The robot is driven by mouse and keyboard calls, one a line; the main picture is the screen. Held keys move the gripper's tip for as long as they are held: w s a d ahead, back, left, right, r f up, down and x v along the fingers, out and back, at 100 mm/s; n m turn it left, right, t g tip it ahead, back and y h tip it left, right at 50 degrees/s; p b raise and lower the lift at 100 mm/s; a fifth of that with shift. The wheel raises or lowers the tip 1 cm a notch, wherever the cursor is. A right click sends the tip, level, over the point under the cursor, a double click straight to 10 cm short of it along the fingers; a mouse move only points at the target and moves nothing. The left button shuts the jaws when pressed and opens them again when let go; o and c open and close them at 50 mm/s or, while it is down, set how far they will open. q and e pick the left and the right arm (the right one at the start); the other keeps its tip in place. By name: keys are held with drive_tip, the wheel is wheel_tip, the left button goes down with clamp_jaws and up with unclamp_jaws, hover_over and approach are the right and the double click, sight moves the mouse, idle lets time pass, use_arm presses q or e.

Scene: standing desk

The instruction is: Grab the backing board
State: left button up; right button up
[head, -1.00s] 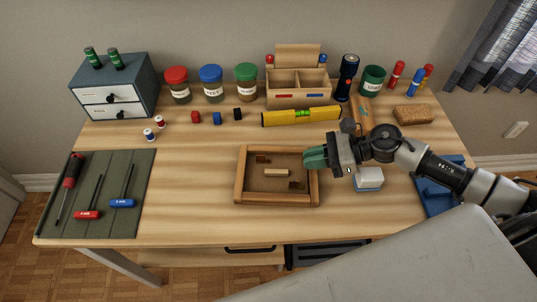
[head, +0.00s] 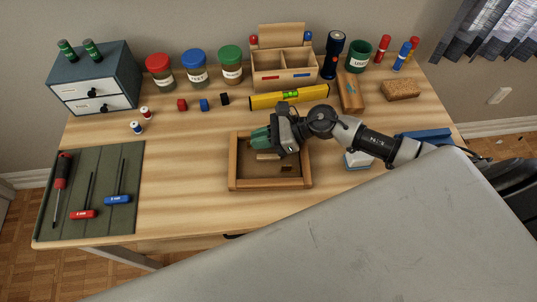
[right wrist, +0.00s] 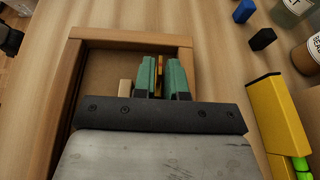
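A brown board (head: 248,174), which I take for the backing board, lies inside a wooden frame (head: 270,185) on the desk. A light wooden block (head: 268,157) lies on it, with a small dark brown piece (head: 286,169) near the lower right. My right gripper (head: 261,138) has its green fingertips over the frame's upper part. In the right wrist view the fingers (right wrist: 160,72) are close together, with a narrow orange-brown strip between them. I cannot tell whether they grip it. The board (right wrist: 106,72) shows left of them. My left gripper is out of view.
A yellow level (head: 288,96) and an open wooden box (head: 284,78) stand behind the frame. A green mat (head: 95,215) with a screwdriver and hex keys lies at left. Jars line the back. A grey panel covers the lower right of the head view.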

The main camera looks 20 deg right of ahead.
drive_tip(key=shift+w+a+f, duration=0.25)
drive_tip(key=shift+a, duration=0.3)
clamp_jaws()
